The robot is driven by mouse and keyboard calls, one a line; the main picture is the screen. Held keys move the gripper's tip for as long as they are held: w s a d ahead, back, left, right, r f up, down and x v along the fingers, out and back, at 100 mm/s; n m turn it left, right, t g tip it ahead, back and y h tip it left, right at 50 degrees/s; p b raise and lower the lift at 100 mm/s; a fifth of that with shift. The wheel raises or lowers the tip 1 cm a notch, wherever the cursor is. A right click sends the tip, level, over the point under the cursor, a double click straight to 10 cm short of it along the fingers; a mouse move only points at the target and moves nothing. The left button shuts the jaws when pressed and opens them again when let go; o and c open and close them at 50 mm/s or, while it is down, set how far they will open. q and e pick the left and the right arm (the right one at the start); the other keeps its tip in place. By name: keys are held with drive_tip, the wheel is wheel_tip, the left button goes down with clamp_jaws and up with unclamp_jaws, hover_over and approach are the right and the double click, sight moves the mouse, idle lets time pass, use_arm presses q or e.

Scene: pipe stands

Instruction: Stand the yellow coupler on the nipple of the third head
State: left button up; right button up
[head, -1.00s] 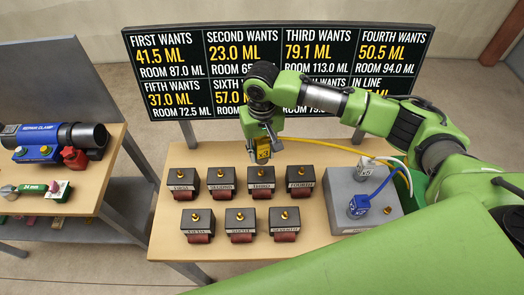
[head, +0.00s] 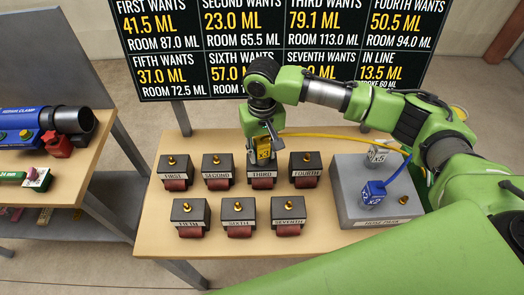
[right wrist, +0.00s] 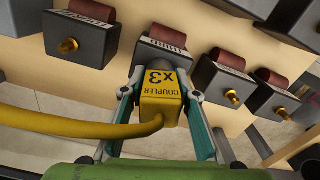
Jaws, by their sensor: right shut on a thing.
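The yellow coupler (head: 264,152), marked X3 with a yellow hose, is between the fingers of my right gripper (head: 263,146), which is shut on it. In the head view it is over the top of the third head (head: 262,182), a dark block labelled THIRD in the back row. In the right wrist view the coupler (right wrist: 160,98) overlaps the third head (right wrist: 158,52). The nipple of that head is hidden, so I cannot tell whether the coupler touches it or is seated. My left gripper is not in view.
The second head (head: 217,172) and fourth head (head: 305,170) stand close on either side, with more heads in front. A board (head: 300,60) stands behind.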

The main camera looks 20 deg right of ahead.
drive_tip(key=shift+f, duration=0.15)
drive_tip(key=o, duration=1.2)
wheel_tip(320, 180, up, 12)
